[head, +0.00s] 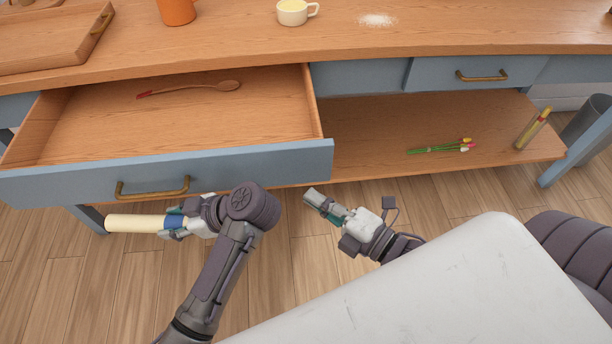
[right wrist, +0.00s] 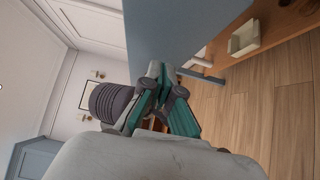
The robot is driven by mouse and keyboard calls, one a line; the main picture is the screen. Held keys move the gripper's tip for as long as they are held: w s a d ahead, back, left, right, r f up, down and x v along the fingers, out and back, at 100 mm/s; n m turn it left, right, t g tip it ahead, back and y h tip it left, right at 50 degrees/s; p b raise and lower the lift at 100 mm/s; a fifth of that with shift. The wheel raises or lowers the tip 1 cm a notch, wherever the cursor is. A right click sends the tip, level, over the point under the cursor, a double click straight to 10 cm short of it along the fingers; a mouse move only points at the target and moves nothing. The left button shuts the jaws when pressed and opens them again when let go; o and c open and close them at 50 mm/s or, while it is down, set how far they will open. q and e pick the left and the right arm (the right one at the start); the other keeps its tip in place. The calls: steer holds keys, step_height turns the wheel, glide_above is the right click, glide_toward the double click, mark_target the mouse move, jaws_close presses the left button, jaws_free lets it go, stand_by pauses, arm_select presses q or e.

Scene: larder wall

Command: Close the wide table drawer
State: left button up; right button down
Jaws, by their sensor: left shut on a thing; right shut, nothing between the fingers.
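The wide table drawer (head: 95,178) has a blue-grey front and a brass handle (head: 152,188). It is pulled far out, and a wooden spoon (head: 190,90) with a red handle end lies inside. My left gripper (head: 175,224) is shut on a cream cylinder (head: 135,223) with a blue band, below and just in front of the drawer handle in the picture. My right gripper (head: 318,203) is shut and empty, near the drawer front's right end. In the right wrist view its closed fingers (right wrist: 165,85) are close to a blue-grey panel (right wrist: 180,30); contact cannot be told.
The tabletop holds a wooden tray (head: 60,65), an orange pot (head: 177,10), a cream cup (head: 293,12) and white powder (head: 377,20). A smaller drawer (head: 480,74) at right is shut. Tulips (head: 440,147) lie on the lower shelf. A grey bin (head: 590,118) stands far right.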

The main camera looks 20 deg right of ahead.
mark_target(292, 168)
steer(key=w, duration=0.4)
steer(key=shift+w+a, duration=0.15)
arm_select(q)
jaws_close()
arm_select(e)
steer(key=shift+w+d, duration=0.3)
steer(key=shift+w, duration=0.35)
